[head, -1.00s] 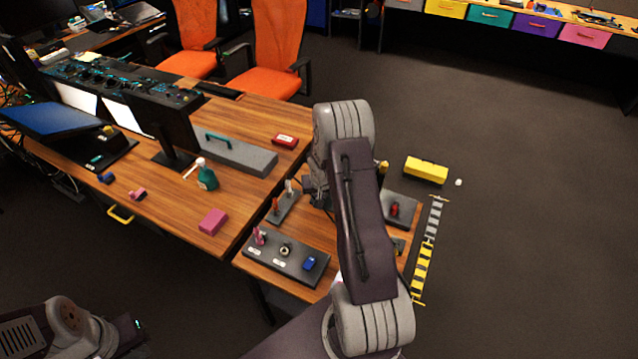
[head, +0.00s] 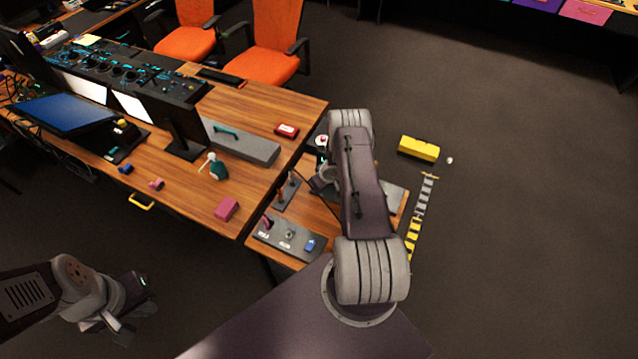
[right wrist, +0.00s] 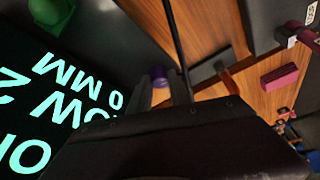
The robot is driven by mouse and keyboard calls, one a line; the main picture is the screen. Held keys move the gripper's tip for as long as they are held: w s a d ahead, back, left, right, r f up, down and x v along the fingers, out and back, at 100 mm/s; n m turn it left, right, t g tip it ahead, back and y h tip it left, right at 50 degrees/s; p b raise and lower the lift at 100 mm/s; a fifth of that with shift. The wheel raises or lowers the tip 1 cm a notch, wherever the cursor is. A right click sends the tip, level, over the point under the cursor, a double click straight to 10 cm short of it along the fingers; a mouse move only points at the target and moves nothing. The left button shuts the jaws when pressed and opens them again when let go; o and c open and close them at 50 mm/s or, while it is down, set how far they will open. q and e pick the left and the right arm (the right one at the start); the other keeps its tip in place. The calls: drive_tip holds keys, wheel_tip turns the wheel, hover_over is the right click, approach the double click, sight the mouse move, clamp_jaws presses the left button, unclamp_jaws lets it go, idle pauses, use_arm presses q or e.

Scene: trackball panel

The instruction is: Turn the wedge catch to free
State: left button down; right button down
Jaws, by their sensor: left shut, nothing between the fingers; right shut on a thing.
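The wedge catch cannot be told for sure. In the right wrist view a small purple piece (right wrist: 160,81) shows between the grey fingers of my right gripper (right wrist: 162,95), which is shut on it; whether it is the catch is unclear. In the head view my right arm covers much of the side table (head: 318,215), and the right fingertips are hidden. A grey panel (head: 272,238) at its near edge carries a pink lever (head: 266,222), a round knob (head: 289,235) and a blue part (head: 310,244). My left gripper (head: 122,326) is shut and empty, over the floor at lower left.
A dark display (right wrist: 50,100) with cyan text stands close in the right wrist view. A pink block (head: 227,208) and grey box (head: 240,145) are on the large desk. A yellow box (head: 418,148) lies farther right.

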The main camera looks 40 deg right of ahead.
drive_tip(key=shift+w, duration=0.1)
idle(0.4)
drive_tip(key=c, duration=1.2)
unclamp_jaws()
drive_tip(key=v, duration=0.9)
drive_tip(key=shift+b, duration=0.3)
drive_tip(key=shift+d, duration=0.1)
